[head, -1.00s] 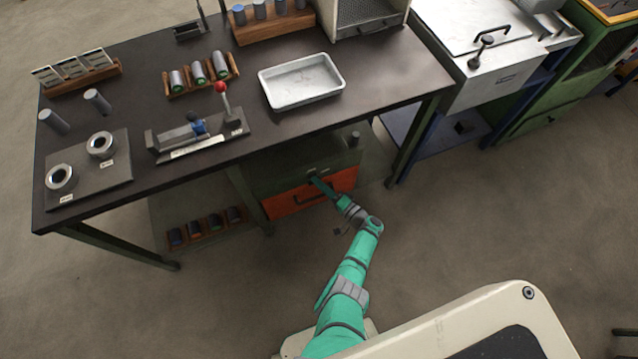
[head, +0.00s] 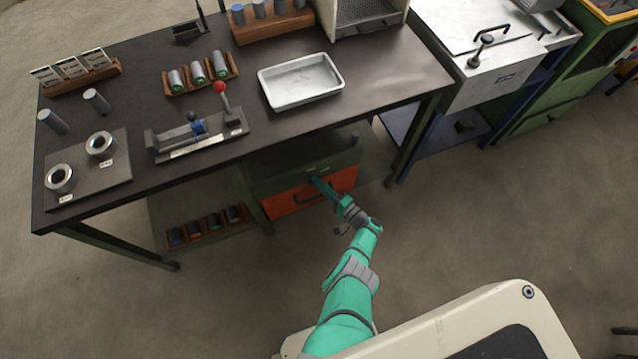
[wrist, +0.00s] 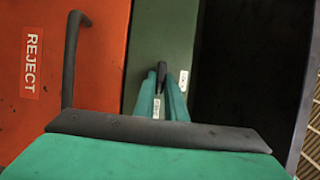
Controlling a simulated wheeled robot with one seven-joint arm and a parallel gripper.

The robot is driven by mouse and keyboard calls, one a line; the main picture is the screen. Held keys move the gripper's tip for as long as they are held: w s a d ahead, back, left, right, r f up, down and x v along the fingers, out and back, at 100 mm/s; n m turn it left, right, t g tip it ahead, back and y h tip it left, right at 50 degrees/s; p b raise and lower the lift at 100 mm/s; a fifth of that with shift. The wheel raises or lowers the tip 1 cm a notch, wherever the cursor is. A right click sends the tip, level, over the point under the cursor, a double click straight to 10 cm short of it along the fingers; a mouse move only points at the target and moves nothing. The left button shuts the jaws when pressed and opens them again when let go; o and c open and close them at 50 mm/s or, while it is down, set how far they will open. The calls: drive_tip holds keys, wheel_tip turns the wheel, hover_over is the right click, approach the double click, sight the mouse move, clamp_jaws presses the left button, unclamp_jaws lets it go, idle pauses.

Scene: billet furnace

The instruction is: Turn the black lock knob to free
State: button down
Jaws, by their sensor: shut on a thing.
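The black lock knob (wrist: 161,73) is on a dark green front panel (wrist: 163,30) in the wrist view. Its far end shows between the two teal fingers of my gripper (wrist: 161,85), and the fingers hide the rest. My gripper is shut on the knob. The knob's visible part lies along the green panel. In the head view my gripper (head: 314,181) reaches the green front under the bench, and the knob is too small to make out there. Small white labels (wrist: 183,80) sit beside the knob.
An orange-red drawer (head: 285,204), marked REJECT (wrist: 31,66), adjoins the green front. Its black bar handle (wrist: 72,60) stands out close to my gripper. The benchtop (head: 390,75) overhangs above, holding a white tray (head: 299,102). Right of the cabinet, the floor (head: 470,220) is clear.

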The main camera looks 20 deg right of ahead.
drive_tip(key=c, duration=1.8)
unclamp_jaws()
drive_tip(key=shift+s, duration=0.1)
drive_tip(key=v, duration=1)
drive_tip(key=shift+s, duration=0.3)
drive_tip(key=shift+d, duration=0.15)
